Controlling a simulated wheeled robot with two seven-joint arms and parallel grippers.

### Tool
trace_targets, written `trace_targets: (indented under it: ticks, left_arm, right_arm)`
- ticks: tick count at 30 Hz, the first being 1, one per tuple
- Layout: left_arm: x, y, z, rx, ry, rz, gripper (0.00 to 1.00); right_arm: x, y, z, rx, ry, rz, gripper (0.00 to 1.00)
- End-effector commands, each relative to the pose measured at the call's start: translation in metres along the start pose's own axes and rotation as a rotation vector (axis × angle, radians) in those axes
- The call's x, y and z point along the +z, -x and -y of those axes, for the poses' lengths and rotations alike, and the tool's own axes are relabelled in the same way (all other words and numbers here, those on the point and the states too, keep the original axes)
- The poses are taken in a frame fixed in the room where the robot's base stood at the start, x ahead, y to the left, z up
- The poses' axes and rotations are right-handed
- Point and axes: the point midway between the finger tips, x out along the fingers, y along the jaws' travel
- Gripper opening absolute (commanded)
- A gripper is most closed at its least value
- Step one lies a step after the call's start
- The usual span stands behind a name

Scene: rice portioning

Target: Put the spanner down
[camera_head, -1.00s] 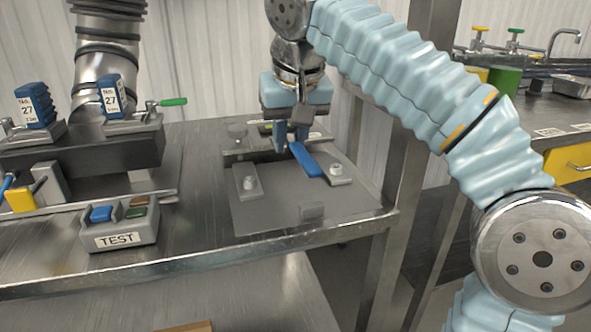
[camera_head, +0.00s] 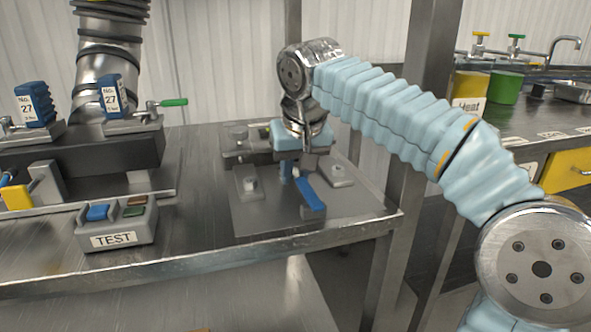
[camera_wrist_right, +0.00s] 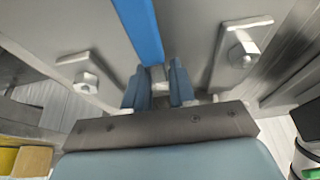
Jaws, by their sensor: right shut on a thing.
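The blue-handled spanner (camera_head: 310,196) is at my right gripper (camera_head: 291,172), over the grey metal plate (camera_head: 256,222) on the bench. Its handle points toward the front edge of the plate, and its front end overlaps a small dark block. My right gripper is shut on the spanner. In the right wrist view the blue handle (camera_wrist_right: 139,28) runs up from between the fingers (camera_wrist_right: 160,86). I cannot tell whether the spanner touches the plate. Its jaw end is hidden by the gripper. My left gripper is not in view.
Brackets with bolts stand left (camera_head: 248,183) and right (camera_head: 336,175) of the spanner. A TEST button box (camera_head: 118,228) and a dark fixture (camera_head: 110,158) are to the left. A steel post (camera_head: 408,150) stands right of the plate. The bench between box and plate is clear.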

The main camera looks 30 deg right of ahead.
Motion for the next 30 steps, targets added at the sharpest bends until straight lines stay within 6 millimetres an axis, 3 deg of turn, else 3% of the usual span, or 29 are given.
trace_targets:
  ticks: [1, 6, 17, 30]
  left_arm:
    - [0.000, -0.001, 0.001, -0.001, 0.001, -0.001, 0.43]
    - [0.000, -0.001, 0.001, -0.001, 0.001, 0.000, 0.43]
    - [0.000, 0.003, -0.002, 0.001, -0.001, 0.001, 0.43]
    - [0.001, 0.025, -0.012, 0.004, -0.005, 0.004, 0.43]
  right_arm:
    - [0.001, -0.002, 0.000, 0.000, 0.000, 0.000, 0.26]
    - [0.000, -0.001, 0.000, 0.000, 0.000, 0.000, 0.50]
    - [-0.001, 0.007, 0.000, 0.000, 0.000, -0.001, 0.50]
    - [-0.002, 0.100, 0.001, -0.001, 0.001, -0.001, 0.50]
